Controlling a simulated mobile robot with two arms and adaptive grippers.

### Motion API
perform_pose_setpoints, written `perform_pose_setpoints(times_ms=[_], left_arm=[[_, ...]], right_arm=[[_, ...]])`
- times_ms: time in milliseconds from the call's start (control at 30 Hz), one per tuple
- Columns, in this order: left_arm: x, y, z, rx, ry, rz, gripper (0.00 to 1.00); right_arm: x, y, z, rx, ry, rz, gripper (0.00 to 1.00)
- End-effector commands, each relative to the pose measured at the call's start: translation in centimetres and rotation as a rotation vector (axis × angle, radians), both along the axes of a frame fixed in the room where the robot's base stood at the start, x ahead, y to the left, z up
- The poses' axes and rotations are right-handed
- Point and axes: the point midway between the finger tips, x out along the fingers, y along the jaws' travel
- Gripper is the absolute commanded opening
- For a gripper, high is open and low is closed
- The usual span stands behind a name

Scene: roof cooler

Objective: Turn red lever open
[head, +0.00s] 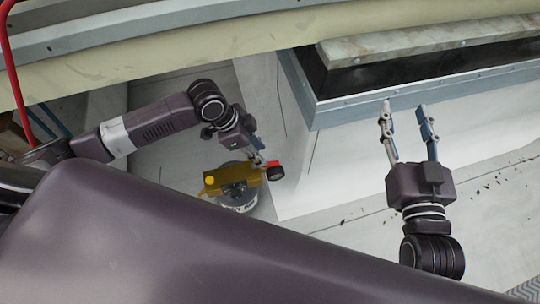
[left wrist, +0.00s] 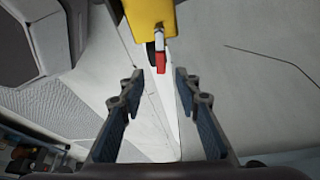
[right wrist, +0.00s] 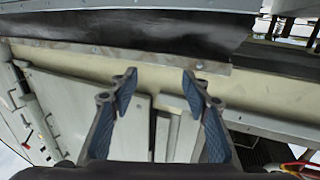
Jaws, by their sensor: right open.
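The red lever (head: 274,163) sticks out from the right end of a yellow device (head: 222,183) low in the middle of the head view. The red lever (left wrist: 161,62) also shows in the left wrist view, below the yellow body (left wrist: 150,16) and on a metal stem. My left gripper (head: 259,160) is just above the lever in the head view. In the left wrist view its fingers (left wrist: 159,80) are apart, with the lever in line with the gap near the tips; contact cannot be told. My right gripper (head: 405,107) is open and empty, far to the right.
The yellow device sits on a grey round base (head: 240,200) on the pale roof floor. A large white box unit with a metal-edged top (head: 420,95) stands to the right, near my right gripper. A red pipe (head: 10,65) is at the far left.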

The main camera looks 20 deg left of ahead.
Motion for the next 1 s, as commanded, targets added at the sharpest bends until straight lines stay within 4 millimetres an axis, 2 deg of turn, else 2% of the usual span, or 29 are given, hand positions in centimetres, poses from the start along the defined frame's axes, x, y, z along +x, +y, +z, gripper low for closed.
perform_pose_setpoints(times_ms=[267, 600, 800, 1000], left_arm=[[0.5, -1.0, -2.5, -0.002, -0.002, -0.001, 0.3], [1.0, -2.0, -5.1, -0.003, -0.003, 0.001, 0.3], [1.1, -2.2, -5.8, -0.001, -0.004, 0.0, 0.3], [1.2, -2.3, -5.9, -0.001, -0.005, 0.001, 0.3]], right_arm=[[-0.3, 0.6, 5.3, 0.065, -0.248, 0.015, 0.44], [-2.6, 0.8, 11.2, 0.143, -0.527, 0.031, 0.44], [-3.8, 0.7, 13.0, 0.169, -0.62, 0.036, 0.44], [-4.2, 0.6, 13.6, 0.176, -0.645, 0.037, 0.44]])
